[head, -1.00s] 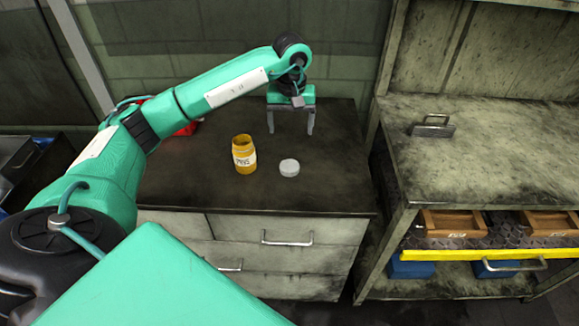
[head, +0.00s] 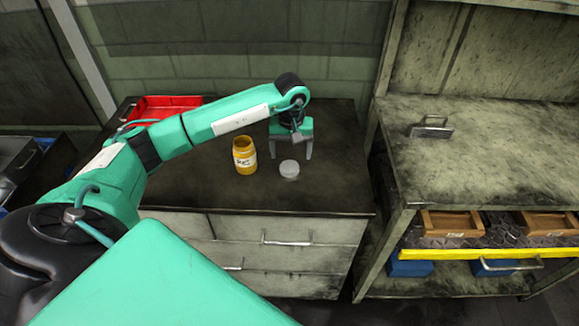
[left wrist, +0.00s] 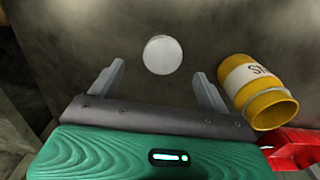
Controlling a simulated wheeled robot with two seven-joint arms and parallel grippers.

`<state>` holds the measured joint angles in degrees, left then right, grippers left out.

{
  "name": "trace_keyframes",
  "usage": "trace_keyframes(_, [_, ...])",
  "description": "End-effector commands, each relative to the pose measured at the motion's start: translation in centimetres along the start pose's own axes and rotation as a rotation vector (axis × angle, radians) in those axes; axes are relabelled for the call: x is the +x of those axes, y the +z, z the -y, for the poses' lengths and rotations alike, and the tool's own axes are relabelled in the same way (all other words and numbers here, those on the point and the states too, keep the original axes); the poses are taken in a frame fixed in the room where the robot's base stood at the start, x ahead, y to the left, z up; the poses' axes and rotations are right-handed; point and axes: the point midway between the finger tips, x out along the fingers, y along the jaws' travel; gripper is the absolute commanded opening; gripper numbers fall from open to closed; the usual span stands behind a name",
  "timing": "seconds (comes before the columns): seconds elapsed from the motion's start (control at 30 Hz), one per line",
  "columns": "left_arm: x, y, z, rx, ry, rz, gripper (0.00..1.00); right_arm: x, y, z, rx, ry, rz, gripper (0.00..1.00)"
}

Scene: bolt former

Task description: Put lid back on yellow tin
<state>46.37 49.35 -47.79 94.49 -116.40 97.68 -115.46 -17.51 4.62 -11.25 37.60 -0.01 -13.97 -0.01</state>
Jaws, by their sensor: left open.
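The yellow tin (head: 244,155) stands upright and open on the dark bench top, with a white label. It also shows in the left wrist view (left wrist: 258,92), on the right. The round white lid (head: 289,169) lies flat on the bench to the right of the tin, apart from it. In the left wrist view the lid (left wrist: 162,55) is ahead of and between the fingers. My left gripper (head: 291,154) is open and empty, pointing down just behind the lid. The right gripper is not in view.
A red tray (head: 165,106) sits at the back left of the bench top (head: 200,190). A metal workbench (head: 490,155) with a handled block (head: 432,128) stands to the right. The bench is clear right of the lid.

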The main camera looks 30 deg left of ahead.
Motion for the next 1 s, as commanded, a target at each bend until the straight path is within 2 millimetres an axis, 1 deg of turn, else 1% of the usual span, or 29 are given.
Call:
trace_keyframes(0.17, [0.1, 0.0, 0.0, 0.0, 0.0, 0.001, 0.79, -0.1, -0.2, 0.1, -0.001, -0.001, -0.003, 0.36])
trace_keyframes(0.23, [0.5, 0.0, 0.1, -0.001, 0.0, 0.002, 0.79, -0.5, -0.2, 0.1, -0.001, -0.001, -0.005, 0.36])
trace_keyframes(0.3, [1.2, 0.1, 0.2, -0.002, -0.001, 0.004, 0.79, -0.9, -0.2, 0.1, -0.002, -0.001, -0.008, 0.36])
trace_keyframes(0.47, [3.4, 0.1, 0.4, -0.001, -0.001, 0.004, 0.79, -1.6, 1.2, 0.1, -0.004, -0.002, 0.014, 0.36])
trace_keyframes(0.5, [4.0, 0.1, 0.4, -0.001, 0.0, 0.004, 0.79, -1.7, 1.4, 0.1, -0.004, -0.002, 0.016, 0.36])
trace_keyframes(0.6, [4.8, 0.1, 0.4, -0.001, -0.001, 0.002, 0.79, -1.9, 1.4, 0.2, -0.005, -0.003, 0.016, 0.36])
trace_keyframes(0.7, [5.2, 0.1, 0.4, 0.0, 0.0, 0.0, 0.79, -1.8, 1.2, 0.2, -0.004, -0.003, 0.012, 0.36])
trace_keyframes(0.97, [5.2, 0.0, 0.4, 0.0, 0.0, 0.0, 0.79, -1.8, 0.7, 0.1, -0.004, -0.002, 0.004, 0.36])
trace_keyframes(1.0, [5.2, 0.0, 0.4, 0.0, 0.0, 0.0, 0.75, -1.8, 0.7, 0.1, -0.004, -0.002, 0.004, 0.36])
